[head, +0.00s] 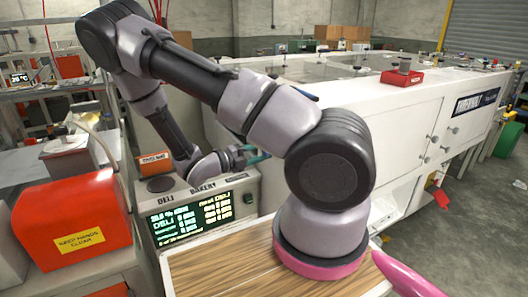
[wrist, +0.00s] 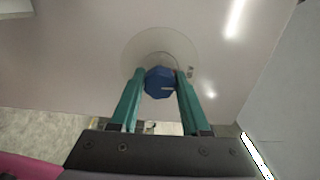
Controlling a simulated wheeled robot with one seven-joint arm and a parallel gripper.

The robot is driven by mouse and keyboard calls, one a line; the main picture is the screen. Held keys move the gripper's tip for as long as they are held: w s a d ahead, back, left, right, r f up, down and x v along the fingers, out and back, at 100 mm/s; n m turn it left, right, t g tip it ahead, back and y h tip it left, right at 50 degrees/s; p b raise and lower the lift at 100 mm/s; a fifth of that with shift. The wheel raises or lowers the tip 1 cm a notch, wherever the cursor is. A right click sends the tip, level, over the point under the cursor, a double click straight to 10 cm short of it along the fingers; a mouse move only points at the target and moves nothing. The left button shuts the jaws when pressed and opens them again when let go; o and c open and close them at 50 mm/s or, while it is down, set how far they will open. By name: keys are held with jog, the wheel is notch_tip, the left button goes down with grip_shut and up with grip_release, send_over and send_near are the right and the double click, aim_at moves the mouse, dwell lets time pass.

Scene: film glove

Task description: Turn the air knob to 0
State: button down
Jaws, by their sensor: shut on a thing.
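The air knob (wrist: 160,84) is a blue, many-sided knob in the wrist view, with a short pale mark low on its face toward the right. It sits on a round pale dial plate (wrist: 135,50) on a light panel. My gripper (wrist: 160,72) has its two teal fingers on either side of the knob, shut on it. In the head view my gripper (head: 246,156) is small, past the display box and against the large white machine. The knob cannot be made out there. I cannot read any numbers on the dial; a small mark (wrist: 190,72) shows at its right.
A display box (head: 195,210) with green text stands close below my gripper. An orange-red machine (head: 72,225) is at the left, and a wooden board (head: 220,270) is in front. The large white machine (head: 400,125) fills the back right. Grey floor (head: 480,235) is open at the right.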

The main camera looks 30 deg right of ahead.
dwell(0.4)
jog(key=shift+c, duration=1.9)
grip_release()
jog(key=a, duration=1.1)
jog(key=shift+s, duration=0.2)
jog(key=s+r+n+t+y, duration=0.2)
jog(key=s+r+n+y, duration=0.2)
jog(key=r+n, duration=0.6)
jog(key=s+r+n+t+y, duration=0.2)
jog(key=s+r+n+y, duration=0.2)
jog(key=r+n+y, duration=0.5)
jog(key=s+r+n+t+y, duration=0.2)
jog(key=s+r+n+y, duration=0.2)
jog(key=r+n+y, duration=0.3)
notch_tip(320, 180, up, 7)
jog(key=n, duration=0.5)
jog(key=shift+f+t, duration=0.15)
jog(key=shift+t, duration=0.15)
